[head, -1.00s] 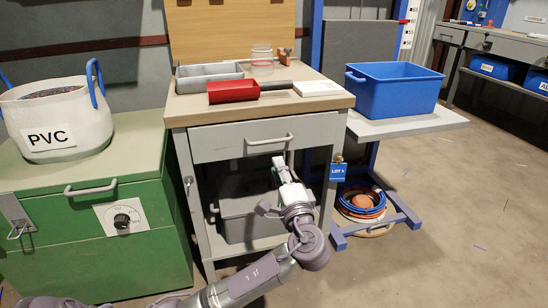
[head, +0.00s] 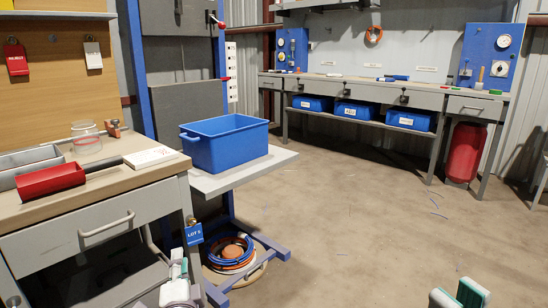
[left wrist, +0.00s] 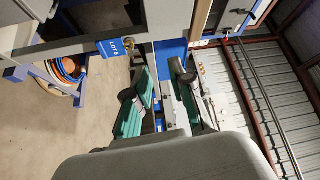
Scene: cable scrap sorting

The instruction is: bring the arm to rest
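My left gripper (head: 177,272) shows at the bottom left of the head view, in front of the bench and just below the blue LOT tag (head: 193,235). In the left wrist view its green-padded fingers (left wrist: 163,105) stand apart with nothing between them. Only the end of this arm shows in the head view. My right gripper (head: 456,295) shows at the bottom right edge of the head view, its green and white fingertips apart over bare floor. No object shows between them; the rest of that arm is out of view.
The bench holds a red tray (head: 50,180), a grey tray (head: 28,160) and a clear container (head: 86,137). A blue bin (head: 224,146) stands on a side shelf (head: 245,174). A hose coil (head: 231,251) lies below. The floor at centre right is mostly clear.

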